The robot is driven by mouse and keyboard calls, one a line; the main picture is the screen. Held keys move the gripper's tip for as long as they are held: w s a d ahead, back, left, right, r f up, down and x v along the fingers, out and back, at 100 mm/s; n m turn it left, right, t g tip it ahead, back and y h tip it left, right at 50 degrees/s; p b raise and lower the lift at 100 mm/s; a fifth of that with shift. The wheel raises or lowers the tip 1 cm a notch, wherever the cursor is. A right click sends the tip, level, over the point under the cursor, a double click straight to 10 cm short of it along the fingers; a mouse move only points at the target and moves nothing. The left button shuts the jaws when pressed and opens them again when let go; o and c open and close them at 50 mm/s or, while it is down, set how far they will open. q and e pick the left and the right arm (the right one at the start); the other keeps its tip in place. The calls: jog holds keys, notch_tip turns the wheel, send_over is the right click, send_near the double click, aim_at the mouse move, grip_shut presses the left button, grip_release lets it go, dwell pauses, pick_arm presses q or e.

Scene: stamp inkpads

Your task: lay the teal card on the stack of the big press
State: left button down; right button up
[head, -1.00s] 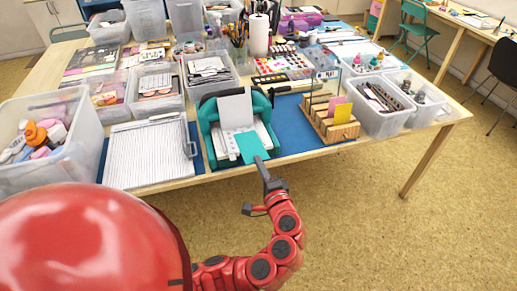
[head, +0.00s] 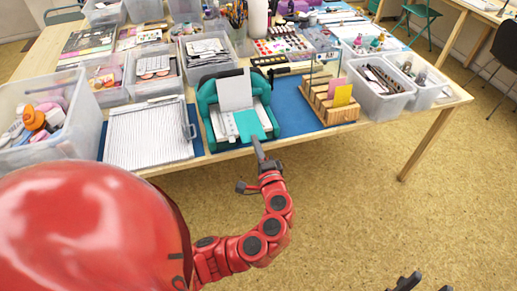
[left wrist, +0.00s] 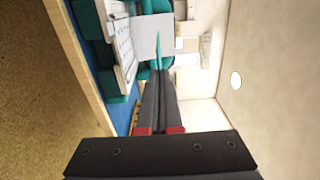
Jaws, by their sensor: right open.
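The big press (head: 207,103) is a teal frame with a pale raised plate (head: 235,93) and a white stack (head: 222,126) on its bed, near the table's front edge. The teal card (head: 248,125) is over the front right of the bed; I cannot tell whether it touches the stack. My left gripper (head: 258,148) is shut on the card's near edge. In the left wrist view the card (left wrist: 157,52) is a thin sliver seen edge-on between the fingertips (left wrist: 158,72). My right gripper (head: 426,285) is open and empty at the bottom right, partly cut off.
A wooden rack (head: 318,104) with pink and yellow cards stands right of the press. A white lined board (head: 150,135) lies to its left. Clear bins surround them, one holding bottles (head: 70,155). Blue mat (head: 298,128) shows between press and rack.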

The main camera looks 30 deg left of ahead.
aim_at(250, 128)
pick_arm(q)
jog(key=x, duration=0.7)
jog(key=shift+s+f, duration=0.1)
jog(key=shift+f, duration=0.1)
jog(key=shift+d+f+b, duration=0.1)
jog(key=shift+f+b, duration=0.55)
jog(key=shift+f, duration=0.1)
jog(key=shift+f+b, duration=0.3)
jog(key=shift+b, duration=0.05)
jog(key=shift+w+a+f+b, duration=0.35)
jog(key=shift+a+f+b, duration=0.15)
jog(key=shift+f+b, duration=0.1)
jog(key=shift+w+a+f+b, duration=0.35)
jog(key=shift+a+f+b, duration=0.1)
jog(key=shift+f+b, duration=0.15)
